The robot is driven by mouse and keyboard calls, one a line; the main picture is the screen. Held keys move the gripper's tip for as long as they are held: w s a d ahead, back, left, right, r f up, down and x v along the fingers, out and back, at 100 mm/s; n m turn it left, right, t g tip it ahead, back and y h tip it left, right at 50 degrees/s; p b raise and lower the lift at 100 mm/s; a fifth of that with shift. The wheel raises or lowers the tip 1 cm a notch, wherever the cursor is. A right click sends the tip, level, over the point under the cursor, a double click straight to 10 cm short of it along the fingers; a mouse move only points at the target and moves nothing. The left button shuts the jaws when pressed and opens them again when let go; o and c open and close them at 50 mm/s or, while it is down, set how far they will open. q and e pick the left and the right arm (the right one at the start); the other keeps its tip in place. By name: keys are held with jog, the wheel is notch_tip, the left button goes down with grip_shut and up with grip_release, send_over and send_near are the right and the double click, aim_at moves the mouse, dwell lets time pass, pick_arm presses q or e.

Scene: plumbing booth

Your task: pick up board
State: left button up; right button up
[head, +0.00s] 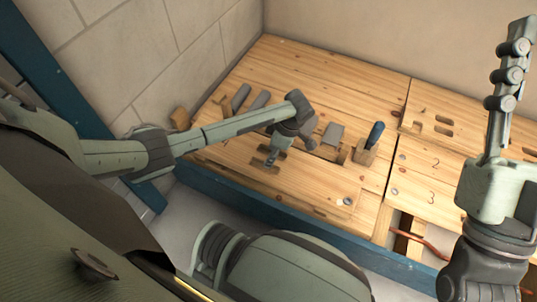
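A light wooden board (310,186) with knots and screw heads lies flat on the left part of the bench. I cannot tell for sure which wooden piece is the task's board. My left gripper (271,160) points down at a dark cut-out (260,166) in this wood. Its fingers look close to the surface, but I cannot tell whether they touch it, and their gap is too small to judge. My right gripper (512,60) is raised at the right, fingers pointing up, seen from the side, so its opening is hidden.
A blue-handled tool (374,134) stands in a wooden block behind the left board. Grey tools (241,96) lie at the back left. Panels marked 2 and 3 (430,190) are at the right, above a copper pipe (425,243). A blue beam (270,210) edges the bench; walls close it behind.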

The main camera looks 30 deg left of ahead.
pick_arm(q)
jog(key=shift+x, duration=1.25)
grip_shut()
jog(key=shift+w+r, duration=0.1)
jog(key=shift+w, duration=0.05)
